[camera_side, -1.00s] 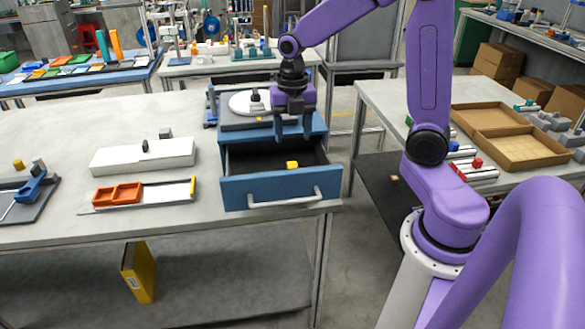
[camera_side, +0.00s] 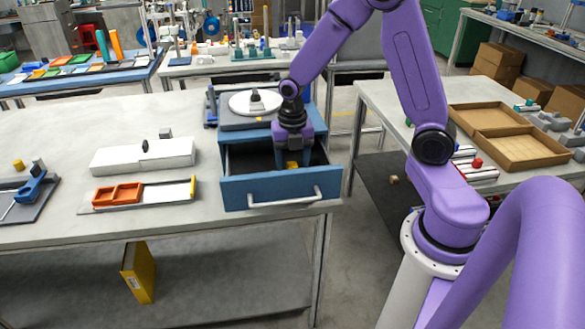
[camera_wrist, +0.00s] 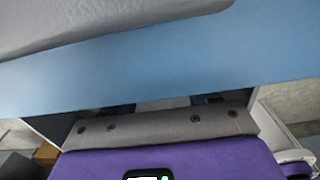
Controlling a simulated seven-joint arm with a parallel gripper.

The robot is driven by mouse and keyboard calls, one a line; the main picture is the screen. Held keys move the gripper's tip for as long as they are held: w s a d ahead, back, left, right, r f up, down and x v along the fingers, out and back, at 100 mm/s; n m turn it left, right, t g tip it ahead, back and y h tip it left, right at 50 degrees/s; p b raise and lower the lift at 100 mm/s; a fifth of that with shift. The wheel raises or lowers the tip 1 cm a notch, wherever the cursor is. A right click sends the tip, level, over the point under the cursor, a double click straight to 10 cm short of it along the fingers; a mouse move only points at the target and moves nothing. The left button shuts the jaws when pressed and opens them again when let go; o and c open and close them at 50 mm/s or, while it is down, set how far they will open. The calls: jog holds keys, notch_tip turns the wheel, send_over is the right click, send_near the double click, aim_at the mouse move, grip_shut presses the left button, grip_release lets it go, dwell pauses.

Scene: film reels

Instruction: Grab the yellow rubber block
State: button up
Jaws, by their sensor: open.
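The yellow rubber block (camera_side: 292,165) is small and lies inside the open blue drawer (camera_side: 265,192), near its front panel. My gripper (camera_side: 292,160) points down into the drawer, with its open fingers at the block, one on either side of it as seen from the side. Whether they touch it I cannot tell.
A round white plate (camera_side: 254,102) sits on top of the drawer cabinet behind my gripper. A white box (camera_side: 143,157) and an orange tray (camera_side: 117,194) stand on the table to the left.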

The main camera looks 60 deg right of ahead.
grip_shut()
jog(key=shift+r, duration=0.1)
